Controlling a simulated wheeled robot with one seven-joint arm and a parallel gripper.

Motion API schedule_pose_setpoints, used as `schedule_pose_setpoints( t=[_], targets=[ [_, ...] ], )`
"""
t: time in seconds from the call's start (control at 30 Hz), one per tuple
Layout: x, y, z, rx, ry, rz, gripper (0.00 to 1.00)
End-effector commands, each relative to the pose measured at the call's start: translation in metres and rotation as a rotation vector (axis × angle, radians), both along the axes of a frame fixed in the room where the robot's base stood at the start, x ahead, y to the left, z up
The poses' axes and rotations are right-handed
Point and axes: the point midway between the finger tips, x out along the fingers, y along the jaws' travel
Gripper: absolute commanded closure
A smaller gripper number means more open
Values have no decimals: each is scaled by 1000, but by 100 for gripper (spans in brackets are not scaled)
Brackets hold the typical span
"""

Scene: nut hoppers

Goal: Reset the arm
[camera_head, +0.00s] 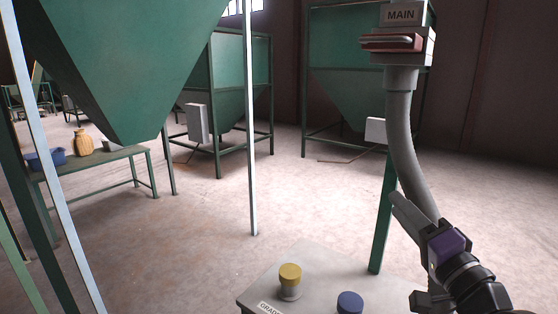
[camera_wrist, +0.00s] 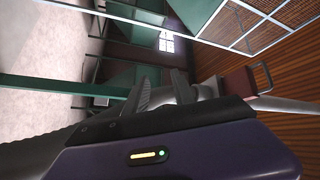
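My gripper (camera_head: 404,208) is at the lower right of the head view, its fingers pointing up and left. It is beside the grey conduit that hangs under the MAIN switch box; I cannot tell whether they touch. The purple gripper body fills the lower part of that view, with a yellow bar and a green light.
The MAIN box (camera_head: 402,15) has a red handle (camera_head: 393,43) above the conduit (camera_head: 402,130). A grey console (camera_head: 265,287) holds a yellow knob (camera_head: 290,275) and a blue knob (camera_head: 350,303). Green hoppers (camera_head: 125,60) stand around. The floor (camera_head: 205,230) left of centre is clear.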

Motion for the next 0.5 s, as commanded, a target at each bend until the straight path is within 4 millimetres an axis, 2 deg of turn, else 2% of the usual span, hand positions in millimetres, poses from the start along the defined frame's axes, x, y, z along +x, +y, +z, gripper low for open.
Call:
schedule_pose_setpoints(
  t=[0.03,0.2,0.37,0.5],
  targets=[
    [-10,3,-28,-8,22,-26,69],
    [-49,8,-99,-71,70,-118,69],
    [-96,13,-158,-159,123,-193,69],
    [-144,17,-200,-258,168,-246,69]
  ],
)
